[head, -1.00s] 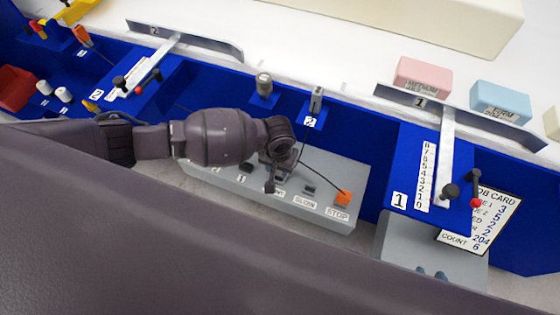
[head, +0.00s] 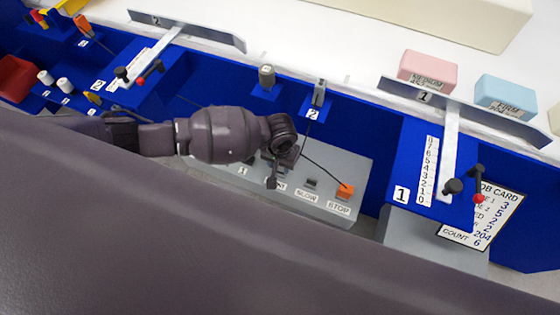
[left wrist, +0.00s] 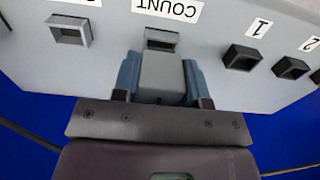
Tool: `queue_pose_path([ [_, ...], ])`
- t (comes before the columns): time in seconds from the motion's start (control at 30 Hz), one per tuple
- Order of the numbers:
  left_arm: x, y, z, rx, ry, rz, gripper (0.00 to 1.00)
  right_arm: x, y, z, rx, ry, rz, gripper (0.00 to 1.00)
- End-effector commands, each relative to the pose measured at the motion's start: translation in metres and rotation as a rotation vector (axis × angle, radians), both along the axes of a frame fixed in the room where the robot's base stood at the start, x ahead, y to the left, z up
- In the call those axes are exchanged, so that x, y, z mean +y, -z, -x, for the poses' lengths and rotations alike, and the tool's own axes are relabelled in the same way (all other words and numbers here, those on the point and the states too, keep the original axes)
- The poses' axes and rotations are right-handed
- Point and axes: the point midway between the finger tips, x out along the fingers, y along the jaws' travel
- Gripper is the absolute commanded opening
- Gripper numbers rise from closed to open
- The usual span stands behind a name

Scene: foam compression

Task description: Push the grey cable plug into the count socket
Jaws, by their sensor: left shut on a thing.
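The grey cable plug (left wrist: 161,76) is held between the two blue-grey fingers of my left gripper (left wrist: 158,80) in the left wrist view. My left gripper (head: 272,180) is shut on it at the grey socket box (head: 330,165) in the head view. The count socket (left wrist: 161,40) is a dark square opening with a grey rim below the COUNT label (left wrist: 168,8), which reads upside down. The plug's far end lines up with this socket and overlaps its lower edge in the picture. Part of the opening still shows dark. I cannot tell whether the plug's tip is inside.
Sockets 1 (left wrist: 242,58) and 2 (left wrist: 291,68) are to the right, another socket (left wrist: 70,31) to the left. An orange plug (head: 345,189) with a black cable sits at STOP. A job card (head: 485,217) and lever station 1 (head: 425,170) stand at right.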

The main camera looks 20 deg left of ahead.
Motion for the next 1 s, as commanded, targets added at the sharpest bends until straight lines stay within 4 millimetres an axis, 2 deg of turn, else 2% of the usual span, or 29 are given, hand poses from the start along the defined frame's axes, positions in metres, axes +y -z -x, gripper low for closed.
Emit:
queue_pose_path([
  [1.0,0.0001,0.0088,0.0001,0.001,-0.001,0.0,0.02,0.0021,0.0023,0.0005,0.002,0.005,-0.007,0.36],
])
